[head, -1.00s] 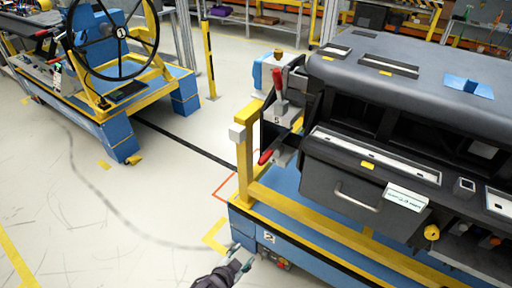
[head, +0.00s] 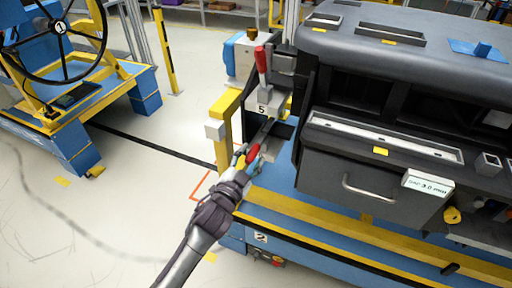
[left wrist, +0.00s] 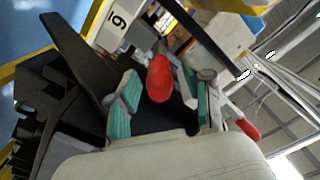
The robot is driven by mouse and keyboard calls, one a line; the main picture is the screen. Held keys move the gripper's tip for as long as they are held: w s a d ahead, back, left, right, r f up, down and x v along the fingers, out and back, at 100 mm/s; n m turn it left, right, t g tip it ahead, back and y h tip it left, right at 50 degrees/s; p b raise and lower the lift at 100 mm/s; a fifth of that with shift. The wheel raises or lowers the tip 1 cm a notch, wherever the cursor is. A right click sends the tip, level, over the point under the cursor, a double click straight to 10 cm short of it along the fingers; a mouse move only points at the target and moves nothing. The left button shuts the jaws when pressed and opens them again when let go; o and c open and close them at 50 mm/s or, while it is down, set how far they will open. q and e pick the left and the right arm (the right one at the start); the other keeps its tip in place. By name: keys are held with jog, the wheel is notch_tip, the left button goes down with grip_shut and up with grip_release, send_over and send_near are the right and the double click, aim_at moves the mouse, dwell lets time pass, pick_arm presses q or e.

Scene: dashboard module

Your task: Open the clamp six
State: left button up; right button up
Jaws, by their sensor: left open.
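Clamp six has a red handle (head: 253,151) low on the left end of the dashboard module, pointing toward me. My left gripper (head: 247,161) is at this handle and partly covers it. In the left wrist view the red handle tip (left wrist: 159,78) lies between the two teal-padded fingers of the gripper (left wrist: 158,97), which are open with gaps on both sides. A white plate with a number (left wrist: 118,20), reading as a tilted 6 or 9, shows above. The clamp's base is largely hidden in the head view. My right gripper is out of view.
Clamp five, labelled 5 (head: 263,109), stands just above with its red handle (head: 261,59) upright. A yellow post (head: 223,140) stands close left of my gripper. The grey dashboard (head: 370,175) is to the right. Open floor lies left.

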aim_at(256, 148)
pick_arm(q)
jog(key=shift+x, duration=2.15)
jog(key=shift+c, duration=0.4)
grip_shut()
